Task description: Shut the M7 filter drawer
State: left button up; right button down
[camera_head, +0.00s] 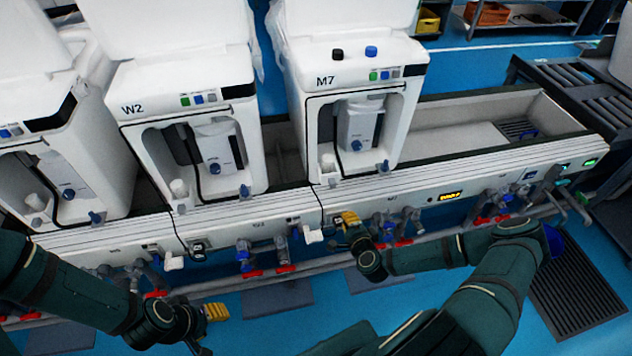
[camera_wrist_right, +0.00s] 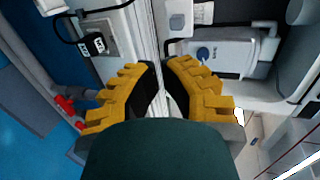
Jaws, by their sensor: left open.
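The M7 unit (camera_head: 362,84) is a white toilet module on the test line, right of the W2 unit (camera_head: 180,100). Inside its front opening is a light grey box with a blue knob (camera_head: 358,128), apparently the filter drawer; I cannot tell how far it sticks out. A similar grey part with a blue knob (camera_wrist_right: 212,56) shows in the right wrist view. My right gripper (camera_head: 346,218) is below M7's front edge, its yellow fingers (camera_wrist_right: 162,68) close together with a narrow gap showing no held object. My left gripper (camera_head: 214,312) is open and low at left, away from M7.
The bench front rail (camera_head: 480,172) runs under the units, with red-handled valves (camera_head: 403,242) and pipes below it. A trough (camera_head: 460,135) lies right of M7. Dark floor grates (camera_head: 575,290) lie at lower right. The blue floor (camera_head: 255,335) is partly clear.

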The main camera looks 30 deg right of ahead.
jog(key=d, duration=0.1)
jog(key=b, duration=0.3)
send_near(331, 178)
jog(key=w+d+f, duration=0.2)
jog(key=w+f, duration=0.2)
jog(key=f, duration=0.1)
pick_arm(q)
jog(key=f, duration=0.3)
jog(key=shift+w+a, duration=0.1)
jog(key=shift+w, duration=0.3)
pick_arm(e)
jog(key=shift+w, duration=0.1)
pick_arm(q)
jog(key=shift+r, duration=0.1)
pick_arm(e)
jog(key=shift+a+r, duration=0.1)
